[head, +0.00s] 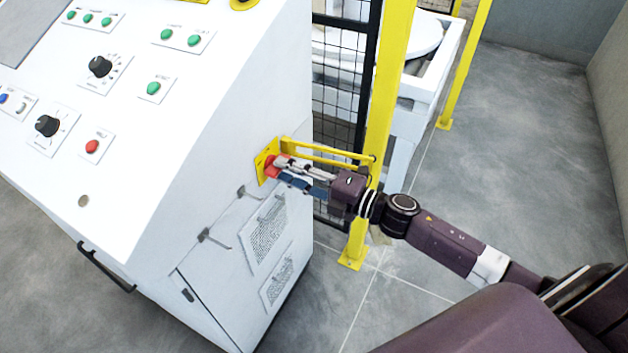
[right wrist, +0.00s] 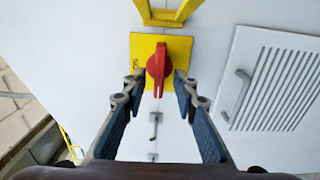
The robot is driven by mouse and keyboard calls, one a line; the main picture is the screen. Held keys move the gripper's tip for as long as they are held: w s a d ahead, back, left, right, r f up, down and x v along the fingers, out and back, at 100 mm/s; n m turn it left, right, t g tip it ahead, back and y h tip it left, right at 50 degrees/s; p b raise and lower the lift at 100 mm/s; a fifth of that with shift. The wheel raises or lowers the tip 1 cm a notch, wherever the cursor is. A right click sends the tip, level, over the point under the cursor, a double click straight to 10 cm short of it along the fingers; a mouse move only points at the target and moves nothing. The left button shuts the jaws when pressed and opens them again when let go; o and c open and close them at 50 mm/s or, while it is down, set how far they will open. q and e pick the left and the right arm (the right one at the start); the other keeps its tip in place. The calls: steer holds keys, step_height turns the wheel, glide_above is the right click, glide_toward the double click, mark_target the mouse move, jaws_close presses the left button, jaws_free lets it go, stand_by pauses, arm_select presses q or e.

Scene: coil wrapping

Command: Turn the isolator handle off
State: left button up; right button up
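The isolator handle (right wrist: 159,66) is a red rotary knob on a yellow square plate (right wrist: 176,44), fixed to the side of the white cabinet. In the head view the red handle (head: 271,168) and yellow plate (head: 262,164) are partly hidden by my right gripper (head: 280,172). In the right wrist view my right gripper (right wrist: 160,78) is open, with one finger on each side of the handle's lower end. A gap seems to show between the fingers and the handle; I cannot tell whether either touches. My left gripper is not in view.
A yellow bracket (head: 318,150) sticks out just above the handle. A yellow post (head: 388,100) with black mesh fencing (head: 338,100) stands behind my right arm. Vents (head: 268,232) and latches (head: 208,238) are below on the white cabinet (head: 170,215). Floor at right is clear.

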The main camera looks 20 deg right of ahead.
steer(key=v, duration=1)
steer(key=shift+s+d, duration=0.2)
steer(key=shift+s, duration=0.05)
steer(key=s+d+f+m+g+h, duration=0.1)
steer(key=d+f+m+h, duration=0.45)
steer(key=f, duration=0.75)
steer(key=s+d+f+m+h, duration=0.1)
steer(key=d+f+m+h, duration=0.45)
steer(key=f, duration=0.85)
steer(key=s+f+m+g, duration=0.2)
steer(key=s+f+m, duration=0.1)
steer(key=s+f, duration=0.4)
steer(key=s+f+m+g, duration=0.2)
steer(key=s+f+m, duration=0.2)
steer(key=f, duration=0.5)
steer(key=s+a+f+m+g, duration=0.1)
steer(key=s+a+f, duration=0.3)
steer(key=s, duration=0.5)
steer(key=s+a+f+m+g, duration=0.2)
steer(key=s+f, duration=0.4)
steer(key=s, duration=0.3)
steer(key=s+a+f+m+g, duration=0.2)
steer(key=s+a+f+g, duration=0.3)
steer(key=s, duration=0.4)
steer(key=shift+s+a, duration=0.3)
steer(key=shift+s, duration=0.05)
steer(key=shift+f, duration=0.1)
